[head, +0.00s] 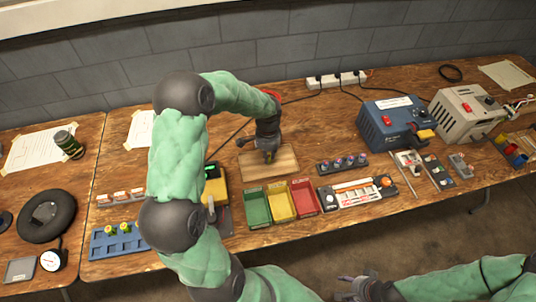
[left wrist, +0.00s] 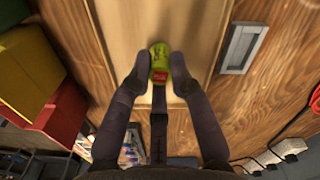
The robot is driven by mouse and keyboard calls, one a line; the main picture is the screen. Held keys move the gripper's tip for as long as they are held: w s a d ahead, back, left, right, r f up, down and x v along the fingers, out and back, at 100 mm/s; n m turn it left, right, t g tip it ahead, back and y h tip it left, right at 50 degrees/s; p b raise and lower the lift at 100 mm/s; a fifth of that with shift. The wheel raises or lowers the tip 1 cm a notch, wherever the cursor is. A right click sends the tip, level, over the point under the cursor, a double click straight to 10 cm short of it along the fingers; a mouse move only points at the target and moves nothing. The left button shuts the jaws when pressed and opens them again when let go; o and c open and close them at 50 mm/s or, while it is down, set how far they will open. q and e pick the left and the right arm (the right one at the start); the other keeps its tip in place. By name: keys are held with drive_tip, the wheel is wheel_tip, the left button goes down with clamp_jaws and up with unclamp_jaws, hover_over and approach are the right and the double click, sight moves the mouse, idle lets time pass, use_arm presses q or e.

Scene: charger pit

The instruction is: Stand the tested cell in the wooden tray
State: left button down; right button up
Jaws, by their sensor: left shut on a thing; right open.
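The wooden tray (head: 287,164) is a shallow light-wood tray in the middle of the bench, and it fills the upper middle of the left wrist view (left wrist: 203,22). My left gripper (head: 268,157) is over the tray, pointing down. In the left wrist view its fingers (left wrist: 160,68) are shut on a yellow-green cell with a red end (left wrist: 158,60). The cell is over the tray floor; I cannot tell whether it touches it. In the head view the gripper mostly hides the cell. My right gripper (head: 357,289) is open and empty, low in front of the bench.
Green (head: 256,207), yellow (head: 280,201) and red (head: 304,198) bins stand just in front of the tray. A yellow tester (head: 215,188) with a green display is to its left. A blue rack (head: 104,246) holds green cells. A blue power unit (head: 390,122) is to the right.

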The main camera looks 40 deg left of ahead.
use_arm(q)
drive_tip(key=shift+f, duration=0.25)
idle(0.3)
drive_tip(key=c, duration=1)
unclamp_jaws()
drive_tip(key=shift+c, duration=0.2)
drive_tip(key=shift+r, duration=0.15)
drive_tip(key=shift+r+p, duration=2.7)
drive_tip(key=shift+r, duration=0.65)
